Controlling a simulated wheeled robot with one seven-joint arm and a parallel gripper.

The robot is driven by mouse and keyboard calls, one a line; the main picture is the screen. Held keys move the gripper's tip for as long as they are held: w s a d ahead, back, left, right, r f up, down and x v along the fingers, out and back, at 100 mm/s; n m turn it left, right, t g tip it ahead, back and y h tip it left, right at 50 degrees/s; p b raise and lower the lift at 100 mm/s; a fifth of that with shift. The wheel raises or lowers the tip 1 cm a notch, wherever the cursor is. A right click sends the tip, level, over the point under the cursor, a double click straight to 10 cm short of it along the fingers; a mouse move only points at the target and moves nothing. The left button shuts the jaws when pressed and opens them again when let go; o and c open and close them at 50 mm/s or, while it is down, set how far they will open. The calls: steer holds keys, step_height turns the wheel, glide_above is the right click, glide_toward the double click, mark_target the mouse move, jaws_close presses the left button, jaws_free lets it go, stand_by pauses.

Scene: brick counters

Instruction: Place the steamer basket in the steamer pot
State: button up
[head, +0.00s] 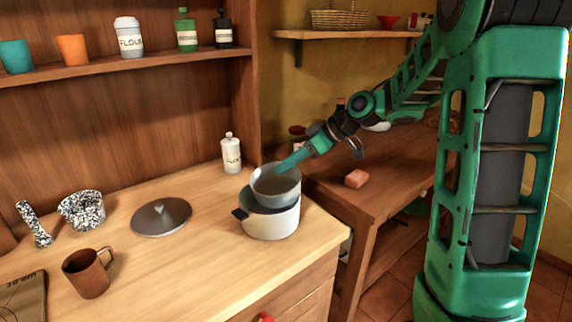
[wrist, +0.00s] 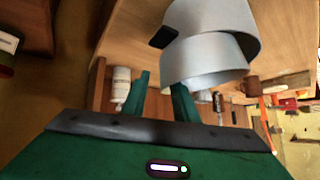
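The steamer pot (head: 270,224) is a pale pot with a dark handle, upright near the counter's right front corner. The grey steamer basket (head: 284,193) is at the pot's mouth, standing well above its rim and looking slightly tilted; how deep its base reaches is hidden. In the wrist view the basket (wrist: 205,60) overlaps the pot (wrist: 212,14). My gripper (head: 281,168) is at the basket's rim in the head view. In the wrist view my gripper (wrist: 160,80) has its fingers apart with background showing between them; the right finger overlaps the basket's edge, contact unclear.
A lid (head: 161,216), brown mug (head: 88,273) and speckled bowl (head: 82,209) lie left on the counter. A white bottle (head: 231,154) stands behind the pot. A lower side table (head: 385,190) with a pink block (head: 356,179) is at right. The front-middle counter is clear.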

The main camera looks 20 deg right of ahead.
steer(key=shift+r, duration=0.1)
steer(key=shift+r, duration=0.2)
steer(key=v, duration=1.2)
steer(key=s+d+f+m+g+h, duration=0.2)
steer(key=s+f+m, duration=0.2)
steer(key=s, duration=0.6)
steer(key=s+d+f+m+g+h, duration=0.1)
steer(key=s+d+f+m+h, duration=0.2)
steer(key=s+m, duration=0.3)
steer(key=s+d+f+m+g+h, duration=0.2)
steer(key=s+f+m, duration=0.3)
steer(key=s, duration=1.1)
steer(key=shift+d+f+m+g+h, duration=0.2)
steer(key=shift+f+m+g+h, duration=0.1)
steer(key=shift+f, duration=0.3)
steer(key=shift+w+f, duration=0.25)
steer(key=shift+w, duration=0.45)
